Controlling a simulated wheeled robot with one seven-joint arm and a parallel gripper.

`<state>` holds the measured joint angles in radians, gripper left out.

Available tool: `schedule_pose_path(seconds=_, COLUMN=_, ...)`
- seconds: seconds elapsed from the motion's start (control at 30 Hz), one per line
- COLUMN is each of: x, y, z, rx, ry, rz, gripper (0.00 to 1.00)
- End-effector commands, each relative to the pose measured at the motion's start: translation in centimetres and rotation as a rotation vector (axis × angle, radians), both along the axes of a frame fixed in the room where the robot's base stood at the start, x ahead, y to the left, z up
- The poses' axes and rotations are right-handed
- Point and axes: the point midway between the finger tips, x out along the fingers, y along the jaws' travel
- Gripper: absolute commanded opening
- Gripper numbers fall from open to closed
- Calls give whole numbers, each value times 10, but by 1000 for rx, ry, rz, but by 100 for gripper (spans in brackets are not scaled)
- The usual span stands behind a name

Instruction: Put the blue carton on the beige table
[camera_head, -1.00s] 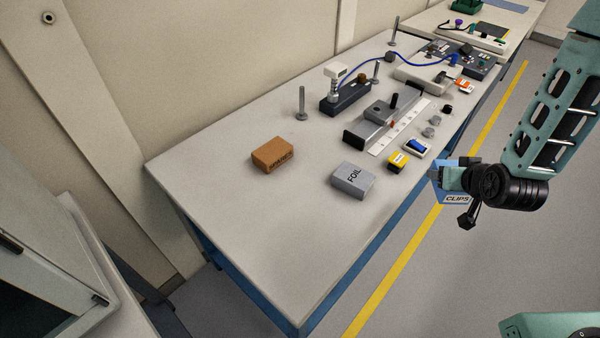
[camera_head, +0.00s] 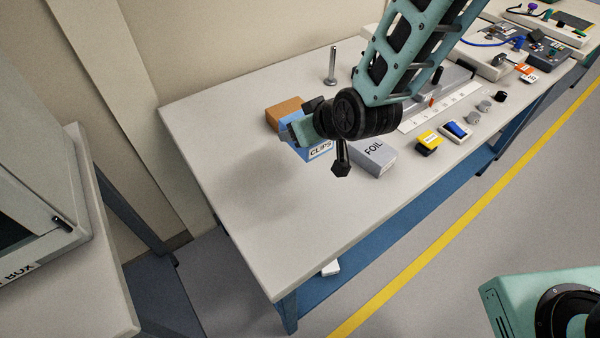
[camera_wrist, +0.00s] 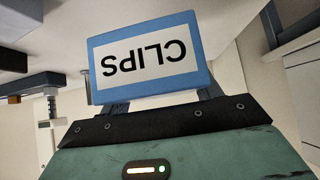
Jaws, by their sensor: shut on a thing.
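The blue carton (camera_head: 297,133) has a white label reading CLIPS. My gripper (camera_head: 290,130) is shut on it and holds it over the beige table (camera_head: 230,200), near the orange-brown box. In the wrist view the blue carton (camera_wrist: 150,88) fills the top middle, its label upside down, between the fingers of my gripper (camera_wrist: 160,98). The gripper and wrist hide part of the carton in the head view. A soft shadow lies on the tabletop below and left of it, and the carton appears to be above the surface.
An orange-brown box (camera_head: 284,112) is just behind the carton, and a grey FOIL box (camera_head: 375,160) is to its right. The table's near left part is clear.

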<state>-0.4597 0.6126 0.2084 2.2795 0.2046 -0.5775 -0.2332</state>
Motion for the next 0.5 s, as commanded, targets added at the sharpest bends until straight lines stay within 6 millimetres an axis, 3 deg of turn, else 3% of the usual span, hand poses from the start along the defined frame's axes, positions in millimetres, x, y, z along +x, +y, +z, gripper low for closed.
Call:
schedule_pose_path(seconds=0.23, x=-1, y=2, z=-41, rx=-2, ry=6, rz=4, gripper=36)
schedule_pose_path(seconds=0.5, x=-1, y=2, z=-66, rx=-1, ry=3, rz=4, gripper=36)
